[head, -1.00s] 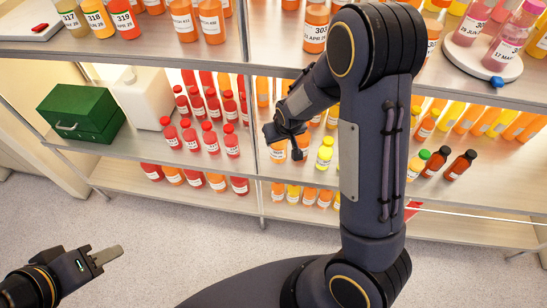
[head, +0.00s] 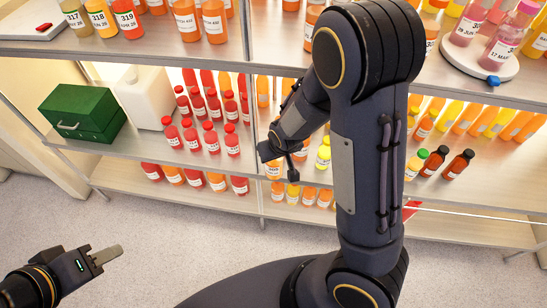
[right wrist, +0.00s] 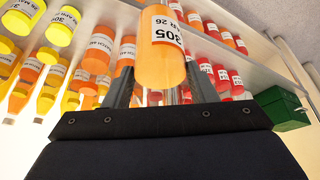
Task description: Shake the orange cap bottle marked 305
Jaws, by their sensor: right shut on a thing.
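In the right wrist view, an orange bottle marked 305 (right wrist: 158,62) stands between the two fingers of my right gripper (right wrist: 158,72), which is shut on it. Its white label with "305" and "APR 26" faces the camera at a slant. In the head view, my right gripper (head: 290,165) is in front of the middle shelf, partly hidden by my own arm. I cannot clearly pick out the held bottle there. My left gripper (head: 107,256) is low at the left, above the floor, empty, seen edge-on.
Red-capped bottles (head: 212,138) stand on the middle shelf (head: 140,140), left of my right gripper. A green box (head: 82,115) and a white canister (head: 143,98) are farther left. A yellow bottle (head: 323,155) is close to the gripper. The floor in front is clear.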

